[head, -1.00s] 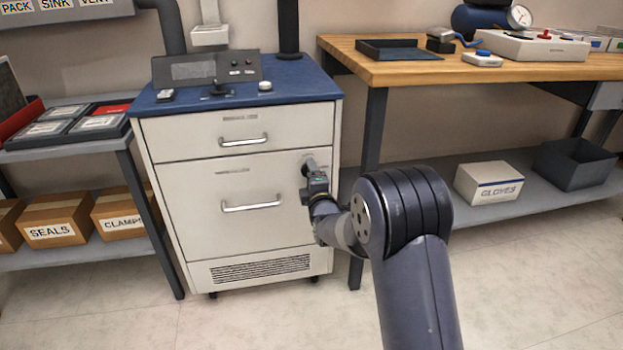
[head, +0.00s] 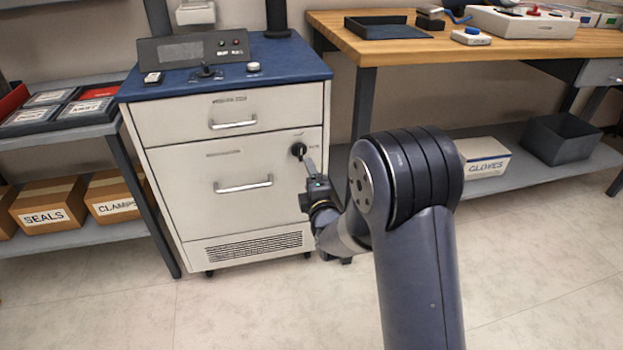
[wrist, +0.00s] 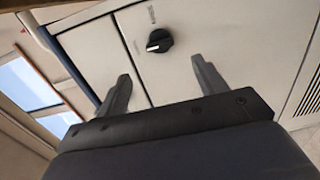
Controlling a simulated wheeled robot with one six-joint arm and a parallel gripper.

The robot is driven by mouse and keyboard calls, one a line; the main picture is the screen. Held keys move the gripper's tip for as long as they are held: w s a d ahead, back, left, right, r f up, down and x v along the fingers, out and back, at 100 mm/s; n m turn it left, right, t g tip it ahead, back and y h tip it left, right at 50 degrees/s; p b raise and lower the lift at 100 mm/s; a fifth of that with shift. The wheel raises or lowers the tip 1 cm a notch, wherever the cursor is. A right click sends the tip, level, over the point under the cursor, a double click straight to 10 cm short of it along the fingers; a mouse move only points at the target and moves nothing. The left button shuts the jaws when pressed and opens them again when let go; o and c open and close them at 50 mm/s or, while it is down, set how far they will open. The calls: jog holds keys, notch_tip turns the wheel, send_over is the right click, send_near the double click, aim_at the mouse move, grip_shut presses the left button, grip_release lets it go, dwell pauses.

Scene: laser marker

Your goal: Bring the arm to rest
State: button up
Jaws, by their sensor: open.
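My gripper (head: 309,172) is in front of the white cabinet (head: 180,197), near the right side of its lower drawer. In the wrist view my gripper (wrist: 160,90) has its two fingers spread wide with nothing between them. A black round knob (head: 298,149) with a light pointer mark sits on the cabinet front. In the wrist view the knob (wrist: 159,41) lies beyond the fingertips, between them and apart from them. My arm reaches forward from the lower right of the head view.
A shelf with boxes marked SEALS (head: 48,207) and CLAMPS (head: 112,197) stands left. A wooden workbench (head: 470,52) stands right, with a GLOVES box (head: 483,160) and a dark bin (head: 562,139) on its lower shelf. The floor in front is clear.

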aim_at(301, 155)
jog(key=shift+s+d, duration=0.15)
jog(key=shift+s, duration=0.45)
jog(key=b+x, duration=0.3)
jog(key=x, duration=0.8)
jog(key=shift+f, duration=0.1)
jog(key=shift+s, duration=0.1)
